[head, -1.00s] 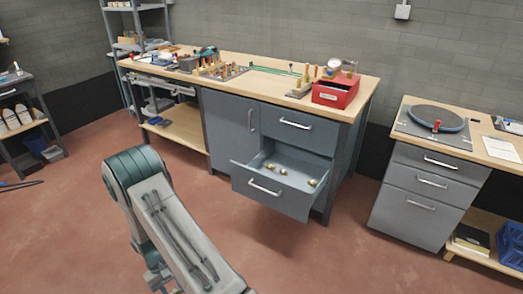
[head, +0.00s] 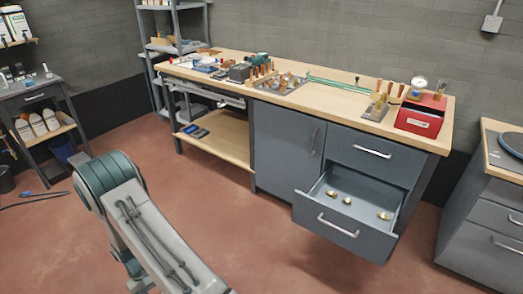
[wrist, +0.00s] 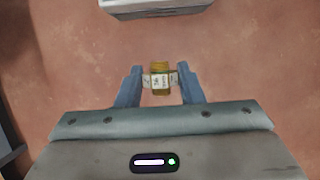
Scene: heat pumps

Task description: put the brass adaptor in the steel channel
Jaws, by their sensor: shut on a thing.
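My gripper (wrist: 160,84) shows in the wrist view, its fingers shut on a small brass piece with a pale label, the brass adaptor (wrist: 160,66). It is held above the red-brown floor, clear of any surface. In the head view the gripper and the adaptor are out of sight; only my arm shows at the lower left. I cannot pick out the steel channel for certain; small fittings on the workbench (head: 225,67) are too small to tell apart.
An open drawer (head: 338,232) juts from the grey bench cabinet, with three brass fittings inside. A red box (head: 419,121) stands at the bench's right end. A shelf cart (head: 40,97) is at far left. The floor before the bench is clear.

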